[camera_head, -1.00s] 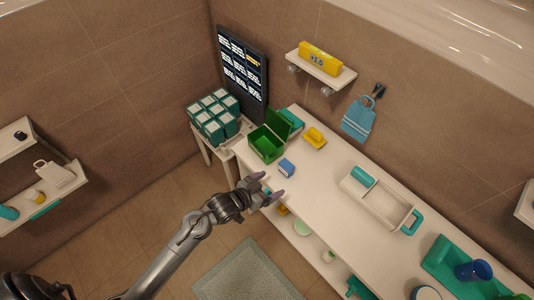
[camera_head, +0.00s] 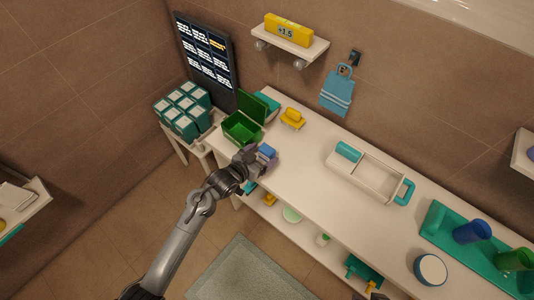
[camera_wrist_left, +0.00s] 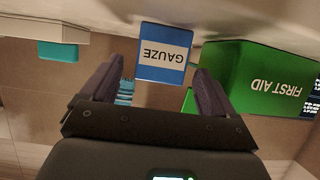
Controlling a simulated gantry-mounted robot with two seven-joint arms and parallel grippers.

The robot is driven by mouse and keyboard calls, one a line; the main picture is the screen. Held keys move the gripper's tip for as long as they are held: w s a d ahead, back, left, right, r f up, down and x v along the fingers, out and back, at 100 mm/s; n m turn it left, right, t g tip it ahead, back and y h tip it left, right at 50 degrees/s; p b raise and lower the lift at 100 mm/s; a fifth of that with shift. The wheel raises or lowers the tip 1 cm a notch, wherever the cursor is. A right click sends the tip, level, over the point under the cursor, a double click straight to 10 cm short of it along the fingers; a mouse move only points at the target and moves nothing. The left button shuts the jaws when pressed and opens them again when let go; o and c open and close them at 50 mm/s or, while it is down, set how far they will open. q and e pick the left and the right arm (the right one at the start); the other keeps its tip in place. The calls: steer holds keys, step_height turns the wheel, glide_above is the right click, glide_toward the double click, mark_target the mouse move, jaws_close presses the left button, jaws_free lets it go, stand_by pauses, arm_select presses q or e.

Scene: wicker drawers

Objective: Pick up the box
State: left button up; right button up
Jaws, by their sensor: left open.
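The blue-and-white gauze box (camera_head: 267,150) stands on the white counter, partly hidden by my left gripper (camera_head: 260,162). In the left wrist view the box (camera_wrist_left: 164,68) reads "GAUZE" upside down. There it lies ahead of the gap between the two dark fingers of the left gripper (camera_wrist_left: 157,80). The fingers are spread apart, with one on each side of the box in the picture, and I see no grip on it. My right gripper is not in view.
An open green first aid box (camera_head: 242,128) stands left of the gauze box; it also shows in the wrist view (camera_wrist_left: 255,85). A yellow item (camera_head: 292,118) lies behind. A white caddy (camera_head: 365,175) stands to the right. The counter between is clear.

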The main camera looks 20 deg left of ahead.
mark_target(270, 149)
arm_select(q)
steer(key=shift+b+x, duration=0.35)
steer(key=shift+x, duration=2.15)
steer(key=shift+c, duration=0.3)
steer(key=c, duration=1.1)
steer(key=shift+o, duration=0.2)
steer(key=shift+r, duration=0.15)
